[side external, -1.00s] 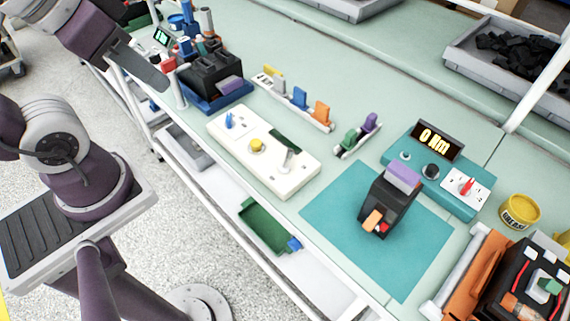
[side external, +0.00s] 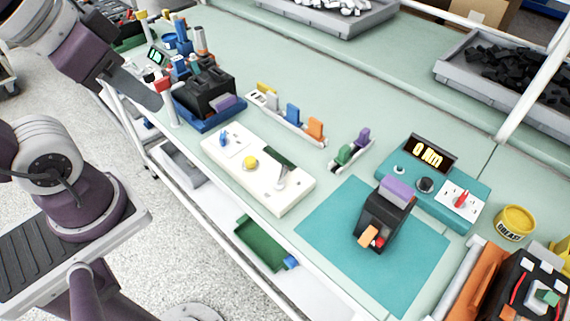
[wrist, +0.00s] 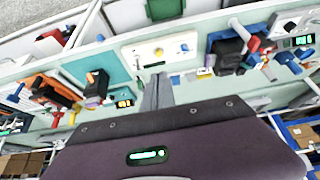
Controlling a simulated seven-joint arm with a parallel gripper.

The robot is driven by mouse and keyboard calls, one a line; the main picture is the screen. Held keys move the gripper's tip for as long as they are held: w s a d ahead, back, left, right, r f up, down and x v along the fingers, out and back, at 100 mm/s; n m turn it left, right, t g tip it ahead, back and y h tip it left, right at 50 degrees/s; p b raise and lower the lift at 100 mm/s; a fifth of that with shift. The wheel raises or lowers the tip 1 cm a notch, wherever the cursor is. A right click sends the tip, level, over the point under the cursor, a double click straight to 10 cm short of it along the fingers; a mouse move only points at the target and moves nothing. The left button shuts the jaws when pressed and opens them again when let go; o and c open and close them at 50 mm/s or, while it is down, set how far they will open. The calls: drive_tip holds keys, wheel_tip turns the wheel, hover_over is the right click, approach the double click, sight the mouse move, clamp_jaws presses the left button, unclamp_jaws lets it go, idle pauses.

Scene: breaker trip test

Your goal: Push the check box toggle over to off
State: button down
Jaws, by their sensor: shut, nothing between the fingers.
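The check box (side external: 230,160) is a white box lying on the bench. A silver toggle lever (side external: 281,179) stands near its right end beside a dark green label, with a yellow button (side external: 250,162) in the middle and a blue switch (side external: 224,138) at the left end. In the wrist view, the white box (wrist: 133,50) lies beyond the fingertips, with its yellow button (wrist: 159,52) in view; the lever is too small to make out surely. My gripper (wrist: 157,84) is shut and empty. In the side view it is at the upper left, clear of the box.
A black breaker (side external: 383,222) stands on a teal mat (side external: 335,235) to the right, in front of a teal meter unit (side external: 455,191). Coloured parts sit in a rail (side external: 303,127) behind the box. A black device in a blue tray (side external: 205,120) stands left of it.

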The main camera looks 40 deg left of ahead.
drive_tip(key=c, duration=1.8)
unclamp_jaws()
drive_tip(key=shift+w, duration=0.1)
drive_tip(key=shift+c, duration=0.2)
drive_tip(key=o, duration=0.4)
drive_tip(key=w+d+n+g, duration=0.1)
drive_tip(key=w+d+g, duration=0.1)
drive_tip(key=w, duration=0.6)
drive_tip(key=shift+w+g, duration=0.15)
drive_tip(key=shift+g, duration=0.65)
drive_tip(key=n+g, duration=0.4)
drive_tip(key=g, duration=0.3)
hover_over(285, 167)
drive_tip(key=w, duration=0.3)
wheel_tip(285, 167, down, 16)
drive_tip(key=shift+h, duration=0.4)
drive_tip(key=x, duration=0.7)
drive_tip(key=shift+a+f, duration=0.2)
drive_tip(key=shift+a, duration=0.05)
drive_tip(key=shift+c, duration=0.3)
clamp_jaws()
